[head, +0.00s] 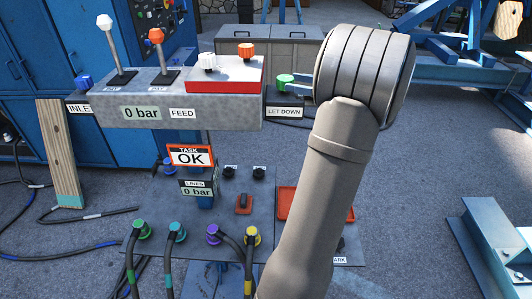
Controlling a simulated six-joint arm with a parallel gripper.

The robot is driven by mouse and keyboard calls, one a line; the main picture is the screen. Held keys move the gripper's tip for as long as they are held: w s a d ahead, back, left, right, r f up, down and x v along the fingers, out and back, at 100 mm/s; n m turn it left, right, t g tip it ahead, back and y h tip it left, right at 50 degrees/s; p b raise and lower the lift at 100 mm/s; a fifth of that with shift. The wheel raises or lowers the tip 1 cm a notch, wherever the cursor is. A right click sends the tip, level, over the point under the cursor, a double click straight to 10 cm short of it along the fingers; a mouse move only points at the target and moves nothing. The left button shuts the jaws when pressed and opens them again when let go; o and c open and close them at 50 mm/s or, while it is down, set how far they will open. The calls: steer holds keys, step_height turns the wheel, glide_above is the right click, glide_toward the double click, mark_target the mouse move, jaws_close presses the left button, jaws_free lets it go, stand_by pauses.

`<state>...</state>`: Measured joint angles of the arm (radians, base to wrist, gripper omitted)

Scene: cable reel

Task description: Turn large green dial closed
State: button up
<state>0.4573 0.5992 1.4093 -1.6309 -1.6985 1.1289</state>
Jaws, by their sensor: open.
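The large green dial (285,81) stands on a small grey box with a "LET DOWN" label (284,112), right of the grey panel. My arm comes up from the lower right, and its thick grey wrist is just right of the dial. My gripper (300,85) is open and points left at the dial's right side. The wrist hides most of the gripper. I cannot tell whether the fingers touch the dial, or which way the dial is set.
The grey panel (180,108) carries two levers, a red block (225,75) with white and orange knobs, and "0 bar FEED". Below are coloured hose plugs and a red tray (287,203). The floor to the right is mostly clear.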

steer(key=v, duration=1.2)
steer(key=w+a+f+m+t+h, duration=0.1)
steer(key=w+a+f+t+h, duration=0.15)
steer(key=w+f+h, duration=0.35)
steer(key=w+a+f+m+t+h, duration=0.1)
steer(key=w+a+f+t+h, duration=0.15)
steer(key=w+f, duration=0.4)
steer(key=a+f+n+g, duration=0.1)
steer(key=a+f+n, duration=0.2)
steer(key=a+f, duration=1.3)
step_height(320, 180, down, 4)
steer(key=shift+s+f, duration=0.1)
steer(key=shift+s, duration=0.35)
steer(key=shift+d+h, duration=0.15)
steer(key=shift+h, duration=0.1)
